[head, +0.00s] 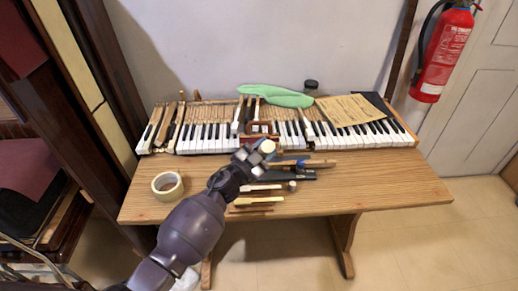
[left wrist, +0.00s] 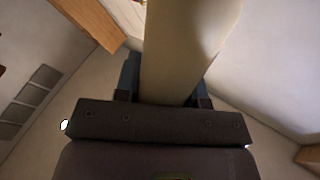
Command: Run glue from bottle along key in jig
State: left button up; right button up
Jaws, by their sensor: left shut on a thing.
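My left gripper (head: 256,154) is above the front middle of the table, shut on a pale bottle. The bottle's whitish end (head: 267,146) shows at the fingers in the head view. In the left wrist view the cream bottle (left wrist: 185,50) stands between the jaws and reaches out past the top edge; its tip is out of frame. A reddish-brown frame, seemingly the jig (head: 261,128), is on the keyboard just behind the gripper, partly hidden by it. I cannot tell whether the bottle touches anything, or make out the key in the jig. My right gripper is not in view.
A long piano keyboard (head: 205,138) fills the back of the wooden table (head: 390,187). A green cloth (head: 275,96), a dark jar (head: 311,86) and a paper sheet (head: 347,110) lie behind or on it. Loose sticks and tools lie around the gripper.

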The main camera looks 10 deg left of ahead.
pick_arm(q)
jog(key=shift+w+d, duration=0.2)
jog(key=shift+d, duration=0.55)
jog(key=shift+w+d, duration=0.2)
jog(key=shift+d, duration=0.5)
jog(key=shift+w+d, duration=0.2)
jog(key=shift+d, duration=0.55)
jog(key=w+d+b, duration=0.1)
jog(key=w+d, duration=0.1)
jog(key=d, duration=0.4)
jog(key=shift+d+b, duration=0.35)
jog(key=shift+s, duration=0.1)
jog(key=shift+s+a+p, duration=0.65)
jog(key=shift+a+p, duration=0.15)
jog(key=shift+a, duration=1.5)
jog(key=shift+s+a+p, duration=0.6)
jog(key=shift+a+p, duration=0.2)
jog(key=shift+a, duration=1.5)
jog(key=shift+s+a+p, duration=0.65)
jog(key=shift+a+p, duration=0.15)
jog(key=shift+a, duration=1.5)
